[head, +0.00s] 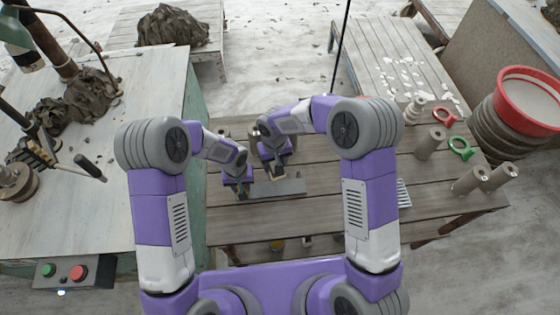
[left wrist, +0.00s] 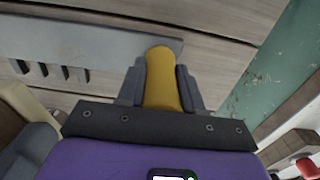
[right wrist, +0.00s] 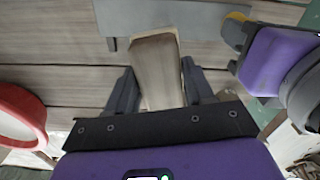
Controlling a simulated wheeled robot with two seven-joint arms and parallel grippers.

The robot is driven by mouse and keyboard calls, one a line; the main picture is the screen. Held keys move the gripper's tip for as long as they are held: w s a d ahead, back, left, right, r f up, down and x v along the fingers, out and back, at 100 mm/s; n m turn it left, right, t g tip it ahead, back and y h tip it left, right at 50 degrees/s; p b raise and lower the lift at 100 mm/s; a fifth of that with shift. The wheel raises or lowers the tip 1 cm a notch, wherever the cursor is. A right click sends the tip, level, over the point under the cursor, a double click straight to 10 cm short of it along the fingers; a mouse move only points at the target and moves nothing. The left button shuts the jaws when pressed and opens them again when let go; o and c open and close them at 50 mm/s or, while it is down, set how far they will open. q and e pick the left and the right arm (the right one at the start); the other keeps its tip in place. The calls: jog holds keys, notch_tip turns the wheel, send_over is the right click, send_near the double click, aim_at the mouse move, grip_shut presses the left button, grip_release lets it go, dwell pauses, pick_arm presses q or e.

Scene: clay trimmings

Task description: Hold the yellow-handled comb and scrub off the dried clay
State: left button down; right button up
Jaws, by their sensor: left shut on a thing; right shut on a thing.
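The comb is a flat grey metal plate (head: 285,188) with a yellow handle (left wrist: 161,80) and dark slots along part of its edge in the left wrist view. My left gripper (head: 238,190) is shut on the yellow handle, which sits between its fingers. My right gripper (head: 274,176) is shut on a pale wooden handle (right wrist: 157,70). The far end of this handle reaches the plate's edge in the right wrist view; I cannot tell whether they touch. Its working end is hidden.
Both grippers are over a slatted wooden table (head: 320,215). On its right are grey cylinders (head: 468,181), a red ring (head: 445,117) and a green ring (head: 461,147). A red-rimmed bucket (head: 528,97) stands beyond. A worktable (head: 115,205) is at left. The front middle slats look clear.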

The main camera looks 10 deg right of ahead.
jog(key=m, duration=0.2)
jog(key=shift+a+m, duration=0.3)
jog(key=shift+a, duration=0.05)
jog(key=shift+f, duration=3.45)
jog(key=shift+s+f, duration=0.5)
jog(key=shift+f, duration=0.15)
jog(key=shift+c, duration=1)
jog(key=shift+s, duration=1.55)
jog(key=shift+w+r, duration=0.1)
jog(key=shift+w, duration=2)
jog(key=shift+r, duration=4.05)
